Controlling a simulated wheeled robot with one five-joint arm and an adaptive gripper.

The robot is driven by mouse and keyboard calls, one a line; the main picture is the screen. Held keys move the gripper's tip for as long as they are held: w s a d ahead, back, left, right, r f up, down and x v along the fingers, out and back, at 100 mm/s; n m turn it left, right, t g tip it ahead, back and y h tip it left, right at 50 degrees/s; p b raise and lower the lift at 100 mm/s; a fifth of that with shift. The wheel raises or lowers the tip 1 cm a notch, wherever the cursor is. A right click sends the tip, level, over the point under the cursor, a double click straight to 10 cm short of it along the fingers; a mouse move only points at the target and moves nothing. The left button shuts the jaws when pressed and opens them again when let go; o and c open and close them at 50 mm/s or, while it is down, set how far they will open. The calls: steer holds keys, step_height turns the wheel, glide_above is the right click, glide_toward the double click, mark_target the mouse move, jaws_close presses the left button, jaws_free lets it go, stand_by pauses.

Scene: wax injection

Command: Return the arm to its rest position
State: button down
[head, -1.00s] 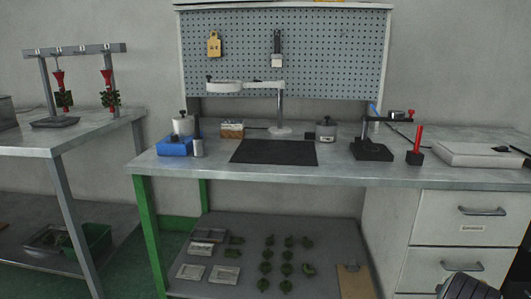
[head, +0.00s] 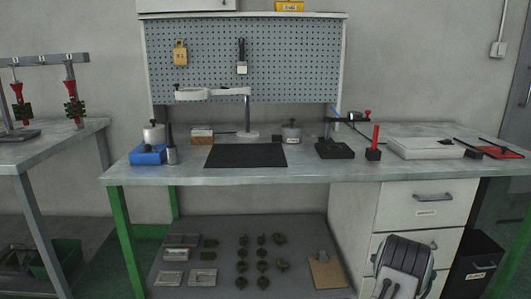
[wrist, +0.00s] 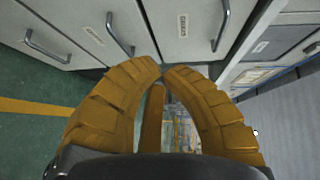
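My gripper (wrist: 161,69) shows in the wrist view as two ribbed orange fingers. Their tips come together at the middle of the picture, and no object is pinched at the tips. An orange-brown strip shows between the fingers lower down; I cannot tell what it is. The fingers point towards grey drawer fronts (wrist: 180,40), apart from them as far as I can see. In the head view a dark grey part of my arm (head: 404,266) stands at the bottom right, in front of the drawers. My gripper's fingers are not visible there.
A workbench (head: 330,172) with a black mat (head: 246,155), a blue box (head: 147,155) and several tools spans the middle. Its drawer unit (head: 427,205) is behind my arm. A black bin (head: 474,262) stands right of the drawers. Another table (head: 50,150) is at left.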

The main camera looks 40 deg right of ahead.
steer(key=w+a+r+n+t+y+p, duration=0.4)
steer(key=w+a+r+n+p, duration=0.45)
steer(key=w+a+r, duration=0.85)
steer(key=w+a+r+n+y+p, duration=0.2)
steer(key=a+r+n+y+p, duration=0.15)
steer(key=a+r, duration=0.4)
steer(key=w+a+r+n+y+p, duration=0.25)
steer(key=a+r+p, duration=0.25)
steer(key=a, duration=0.5)
steer(key=s+a+r+n+g+y+p, duration=0.15)
steer(key=s+a+r+n+p, duration=0.25)
steer(key=a, duration=0.4)
steer(key=s+a+r+n+g+y+p, duration=0.15)
steer(key=s+a+r+n+p, duration=0.3)
steer(key=a, duration=0.45)
steer(key=s+a+r+n+y+p, duration=0.25)
steer(key=s+a+r, duration=0.25)
steer(key=a, duration=0.3)
steer(key=s+a+r+n+g+p, duration=0.2)
steer(key=s+a+n+p, duration=0.2)
steer(key=s, duration=0.5)
steer(key=shift+s+a+n, duration=0.3)
steer(key=shift+a+n, duration=0.35)
steer(key=shift+a, duration=0.1)
steer(key=shift+r+y, duration=0.1)
steer(key=shift+y, duration=0.15)
